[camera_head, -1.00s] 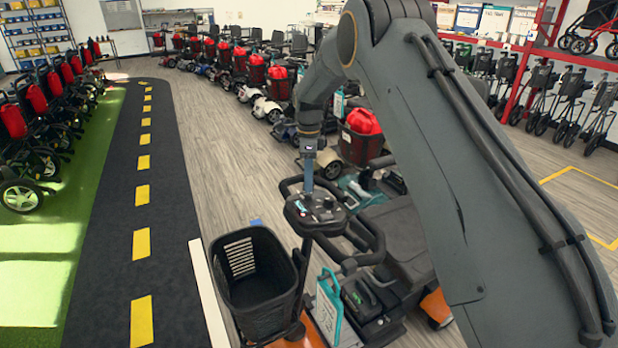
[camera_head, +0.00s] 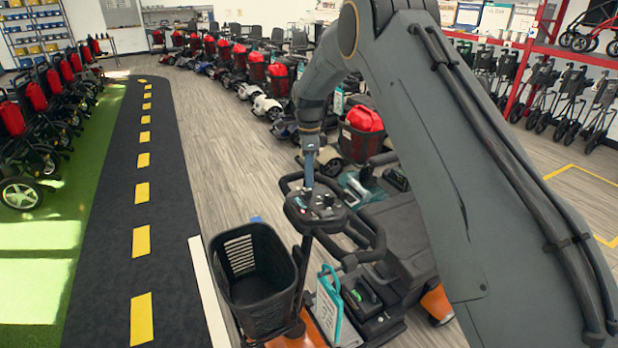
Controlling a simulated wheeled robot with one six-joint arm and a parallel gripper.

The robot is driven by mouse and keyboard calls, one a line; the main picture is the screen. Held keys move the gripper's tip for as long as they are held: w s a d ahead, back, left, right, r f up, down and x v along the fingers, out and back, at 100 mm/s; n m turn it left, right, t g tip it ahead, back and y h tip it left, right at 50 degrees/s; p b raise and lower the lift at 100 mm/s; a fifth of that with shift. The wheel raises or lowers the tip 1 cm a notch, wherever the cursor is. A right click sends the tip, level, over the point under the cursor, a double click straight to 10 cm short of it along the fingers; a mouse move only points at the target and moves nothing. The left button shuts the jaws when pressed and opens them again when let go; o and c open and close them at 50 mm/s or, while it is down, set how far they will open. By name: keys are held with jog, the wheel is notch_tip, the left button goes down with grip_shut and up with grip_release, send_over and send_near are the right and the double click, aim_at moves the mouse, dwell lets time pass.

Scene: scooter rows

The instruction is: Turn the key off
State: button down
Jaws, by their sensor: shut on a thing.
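The scooter's dark control panel (camera_head: 325,212) sits on top of its steering column, between looped black handlebars. My gripper (camera_head: 309,187) points down at the left part of this panel, its tip touching or nearly touching it. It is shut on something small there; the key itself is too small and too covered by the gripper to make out. Small light and red controls show on the panel to the right of the gripper tip. The scooter has an orange body (camera_head: 437,303) and a black front basket (camera_head: 252,290).
A teal-framed card (camera_head: 329,305) stands behind the basket. My arm covers much of the right side. A row of scooters with red bags (camera_head: 363,118) stands behind. Free grey floor (camera_head: 215,160) and a black lane with yellow dashes (camera_head: 142,240) lie to the left.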

jog(key=n+b, duration=0.2)
jog(key=n, duration=0.3)
jog(key=shift+t, duration=0.4)
jog(key=n, duration=0.2)
jog(key=n+b, duration=0.1)
jog(key=n, duration=0.2)
jog(key=shift+t+y, duration=0.3)
jog(key=shift+y, duration=0.1)
jog(key=shift+n, duration=0.3)
jog(key=c, duration=1.8)
grip_release()
jog(key=shift+s, duration=0.1)
jog(key=shift+o, duration=0.2)
jog(key=shift+s+d+r+b, duration=0.15)
jog(key=shift+r+b, duration=0.5)
jog(key=shift+r, duration=1.3)
jog(key=shift+d+r+b, duration=0.15)
jog(key=shift+r+b, duration=0.45)
jog(key=shift+r, duration=1.35)
